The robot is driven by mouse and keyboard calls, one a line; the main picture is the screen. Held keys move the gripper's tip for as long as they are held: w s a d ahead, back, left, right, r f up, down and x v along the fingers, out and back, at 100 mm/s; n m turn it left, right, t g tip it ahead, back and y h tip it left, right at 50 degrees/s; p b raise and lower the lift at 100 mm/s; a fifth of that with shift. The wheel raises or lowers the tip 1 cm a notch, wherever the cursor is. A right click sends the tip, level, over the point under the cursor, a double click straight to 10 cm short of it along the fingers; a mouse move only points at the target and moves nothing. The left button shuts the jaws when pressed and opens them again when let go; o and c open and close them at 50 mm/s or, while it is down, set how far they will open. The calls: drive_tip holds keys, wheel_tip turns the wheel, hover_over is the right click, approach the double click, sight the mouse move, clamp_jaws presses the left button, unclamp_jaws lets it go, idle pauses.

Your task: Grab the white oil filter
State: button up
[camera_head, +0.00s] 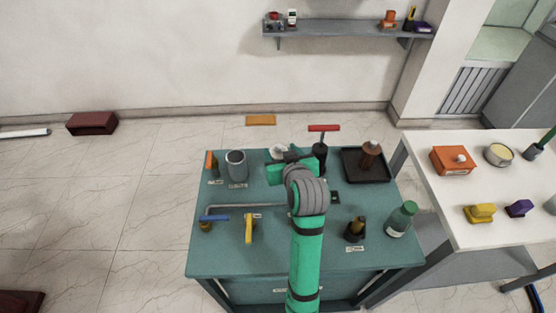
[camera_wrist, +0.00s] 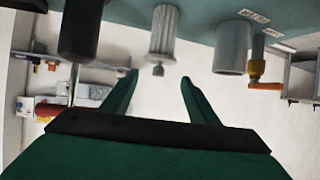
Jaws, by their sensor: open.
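The white oil filter (camera_wrist: 163,33) is a ribbed, pale cylinder in the wrist view, which looks upside down. It stands on the teal table (camera_head: 217,262) beyond my fingers, between a black cylinder and a grey cup. In the head view the filter (camera_head: 278,150) shows only as a pale patch at the table's back, mostly hidden by my gripper (camera_head: 271,165). In the wrist view my gripper (camera_wrist: 159,78) is open, with a finger on each side and nothing between them. The filter appears ahead of the gap, apart from the fingers.
A black tool with a red handle (camera_head: 322,128) stands close right of the filter. A grey cup (camera_head: 237,166) and an orange-handled tool (camera_head: 210,160) stand left. A black tray (camera_head: 380,179) is at right. An L-shaped bar and a green bottle (camera_head: 401,218) are nearer.

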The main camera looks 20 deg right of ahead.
sight(279, 148)
drive_tip(key=x, duration=0.5)
drive_tip(key=shift+s+d, duration=0.1)
drive_tip(key=shift+d, duration=0.05)
drive_tip(key=shift+c, duration=0.2)
drive_tip(key=shift+f, duration=0.1)
clamp_jaws()
